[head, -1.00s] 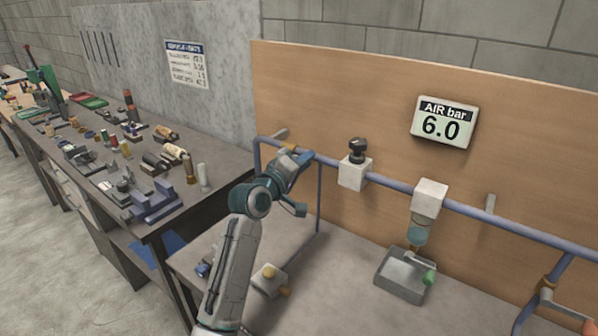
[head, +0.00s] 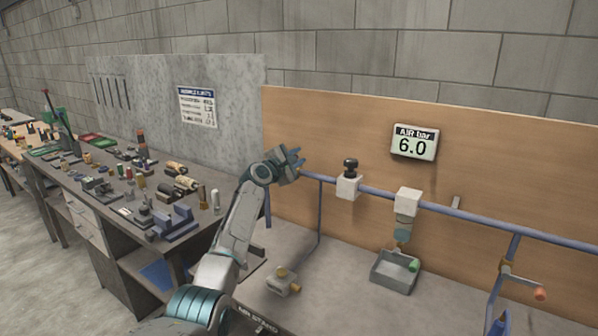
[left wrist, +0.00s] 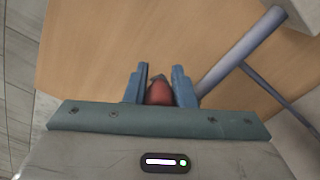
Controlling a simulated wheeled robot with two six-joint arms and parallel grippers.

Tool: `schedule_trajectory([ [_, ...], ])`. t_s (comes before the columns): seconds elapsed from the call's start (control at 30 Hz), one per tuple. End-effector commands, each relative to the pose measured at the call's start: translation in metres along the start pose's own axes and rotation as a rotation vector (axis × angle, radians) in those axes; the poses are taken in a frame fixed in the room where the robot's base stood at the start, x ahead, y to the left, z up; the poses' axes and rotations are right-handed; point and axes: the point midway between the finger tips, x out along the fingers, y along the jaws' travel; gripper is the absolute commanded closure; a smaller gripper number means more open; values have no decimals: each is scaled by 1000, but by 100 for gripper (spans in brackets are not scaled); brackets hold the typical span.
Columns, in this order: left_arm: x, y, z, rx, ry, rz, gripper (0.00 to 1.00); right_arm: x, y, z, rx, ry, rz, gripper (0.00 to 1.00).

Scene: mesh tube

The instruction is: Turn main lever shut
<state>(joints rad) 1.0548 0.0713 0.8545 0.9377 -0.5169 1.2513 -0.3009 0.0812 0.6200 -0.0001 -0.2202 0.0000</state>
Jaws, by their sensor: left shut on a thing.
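A red lever grip (left wrist: 158,93) lies between the fingers of my left gripper (left wrist: 158,88) in the left wrist view. The gripper is shut on it. In the head view my left gripper (head: 292,163) is at the left end of the blue air pipe (head: 460,213), in front of the wooden board. There it hides the lever, so I cannot read the lever's angle. The gauge (head: 414,143) on the board reads "AIR bar 6.0". My right gripper is not in view.
On the pipe are a white block with a black knob (head: 350,166) and a white unit with a bowl (head: 408,202). A grey tray (head: 395,272) stands below. An orange-handled part (head: 540,293) is at lower right. A cluttered bench (head: 120,195) stands left.

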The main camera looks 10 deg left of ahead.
Motion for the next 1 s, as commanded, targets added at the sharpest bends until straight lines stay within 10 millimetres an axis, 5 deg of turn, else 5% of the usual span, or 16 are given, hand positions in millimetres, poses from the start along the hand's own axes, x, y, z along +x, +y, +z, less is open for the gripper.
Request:
schedule_trajectory([
  [0.5, 4, 30, -25, -381, 1, 7, 100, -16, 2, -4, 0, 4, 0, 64],
  [1.0, 3, 33, -34, -482, 2, 6, 100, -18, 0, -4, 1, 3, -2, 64],
])
